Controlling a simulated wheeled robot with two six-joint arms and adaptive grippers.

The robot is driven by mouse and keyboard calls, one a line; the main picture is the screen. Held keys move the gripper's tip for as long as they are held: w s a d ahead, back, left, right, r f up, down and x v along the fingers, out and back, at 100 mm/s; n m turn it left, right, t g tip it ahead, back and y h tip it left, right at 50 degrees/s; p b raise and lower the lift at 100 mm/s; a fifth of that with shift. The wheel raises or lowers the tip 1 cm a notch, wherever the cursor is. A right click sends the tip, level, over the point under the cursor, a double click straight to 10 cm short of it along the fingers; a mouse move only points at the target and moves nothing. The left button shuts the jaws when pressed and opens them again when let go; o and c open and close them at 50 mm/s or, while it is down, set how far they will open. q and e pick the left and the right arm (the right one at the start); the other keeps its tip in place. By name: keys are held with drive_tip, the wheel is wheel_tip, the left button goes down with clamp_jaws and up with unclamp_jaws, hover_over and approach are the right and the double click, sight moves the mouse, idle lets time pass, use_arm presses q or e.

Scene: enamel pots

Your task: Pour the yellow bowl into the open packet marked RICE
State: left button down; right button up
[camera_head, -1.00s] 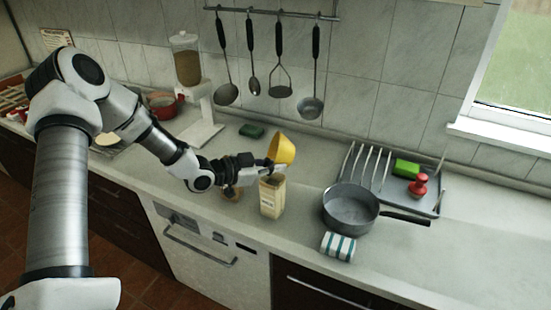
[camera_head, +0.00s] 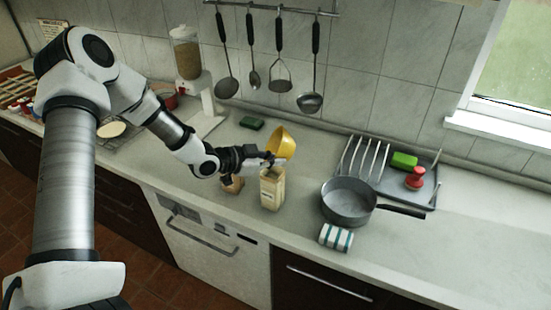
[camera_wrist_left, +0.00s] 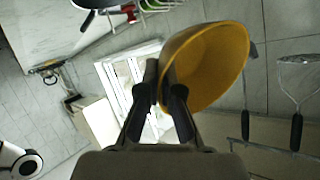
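My left gripper (camera_head: 268,160) is shut on the rim of the yellow bowl (camera_head: 281,142). It holds the bowl tilted steeply just above the pale packet (camera_head: 271,192). The packet stands upright on the counter, and its label is too small to read surely. In the left wrist view the bowl (camera_wrist_left: 212,62) hangs beside the gripper fingers (camera_wrist_left: 164,95), with part of its smooth yellow inside showing. I cannot tell whether anything is left in it or falling from it. The packet's mouth is partly hidden by the gripper. My right gripper is not in view.
A small brown item (camera_head: 232,185) stands just left of the packet, partly behind my arm. A dish rack tray (camera_head: 430,190) is behind. A dark green block (camera_head: 252,123) lies near the wall.

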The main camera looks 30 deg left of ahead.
use_arm(q)
wheel_tip(320, 180, up, 3)
drive_tip(key=g+y+p, duration=0.2)
drive_tip(key=p, duration=0.4)
drive_tip(key=shift+d+r+m, duration=0.1)
drive_tip(key=shift+r+m, duration=0.05)
drive_tip(key=shift+m, duration=0.25)
drive_tip(key=shift+g+y, duration=0.3)
drive_tip(key=shift+r+m+g+y, duration=0.5)
drive_tip(key=shift+r+g+y, duration=0.2)
drive_tip(key=shift+r+y, duration=0.2)
drive_tip(key=shift+r+g+y, duration=0.4)
drive_tip(key=shift+r+y, duration=0.05)
drive_tip(key=shift+y, duration=0.05)
